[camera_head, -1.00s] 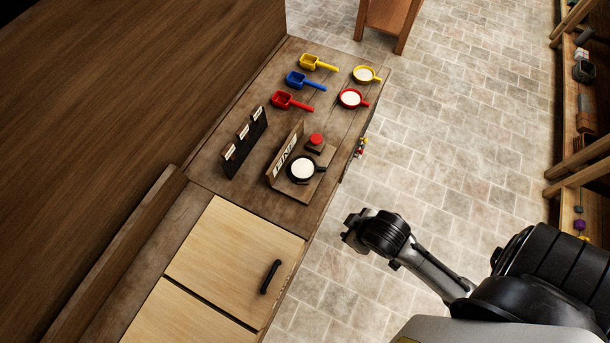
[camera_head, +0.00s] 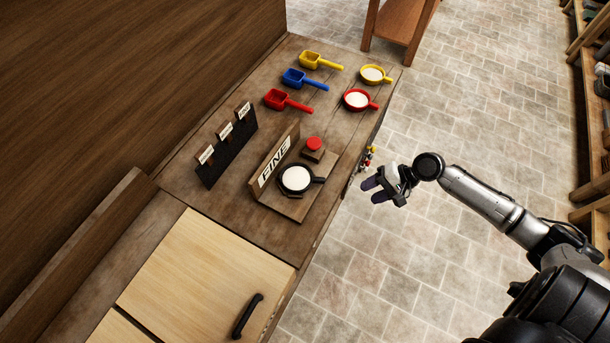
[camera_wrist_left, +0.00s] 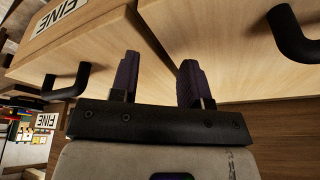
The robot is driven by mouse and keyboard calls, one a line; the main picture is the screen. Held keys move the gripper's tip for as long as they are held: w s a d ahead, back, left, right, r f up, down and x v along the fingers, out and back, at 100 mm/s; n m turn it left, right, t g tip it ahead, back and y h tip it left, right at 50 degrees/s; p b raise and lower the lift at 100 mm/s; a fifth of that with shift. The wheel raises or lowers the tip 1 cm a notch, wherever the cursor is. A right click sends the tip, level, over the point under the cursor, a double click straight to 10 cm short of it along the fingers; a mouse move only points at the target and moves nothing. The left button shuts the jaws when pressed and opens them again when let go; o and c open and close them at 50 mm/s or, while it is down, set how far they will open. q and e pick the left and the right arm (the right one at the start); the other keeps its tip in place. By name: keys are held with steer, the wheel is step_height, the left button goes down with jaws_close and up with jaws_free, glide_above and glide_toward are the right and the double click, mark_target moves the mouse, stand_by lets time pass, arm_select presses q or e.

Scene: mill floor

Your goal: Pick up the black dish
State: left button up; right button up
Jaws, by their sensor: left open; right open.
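The black dish (camera_head: 297,179), round with a short handle and white contents, sits on a small wooden stand (camera_head: 290,206) with an upright "FINE" sign (camera_head: 273,163). My right gripper (camera_head: 371,191) is open and empty. In the head view it appears right of the dish, apart from it, past the counter's front edge. My left gripper (camera_wrist_left: 158,78) shows only in the left wrist view, open with nothing between its dark purple fingers. It faces light wooden panels with black handles. The dish is not visible in that view.
A red button (camera_head: 314,144) stands behind the dish. Red (camera_head: 357,100) and yellow (camera_head: 373,74) dishes sit further back, beside red, blue and yellow scoops (camera_head: 294,77). A black rack with labels (camera_head: 228,150) stands left. A cabinet handle (camera_head: 246,316) juts out in front.

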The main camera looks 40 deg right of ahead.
steer(key=w+r+m+t+y, duration=0.2)
steer(key=w+r+m+t, duration=0.15)
steer(key=m, duration=0.65)
steer(key=m+t, duration=0.1)
steer(key=m, duration=0.4)
glide_toward(320, 178)
steer(key=x, duration=0.3)
steer(key=shift+s+a+r, duration=0.1)
steer(key=shift+r, duration=0.15)
steer(key=shift+x, duration=3.4)
steer(key=shift+f, duration=0.2)
steer(key=shift+c, duration=0.3)
jaws_close()
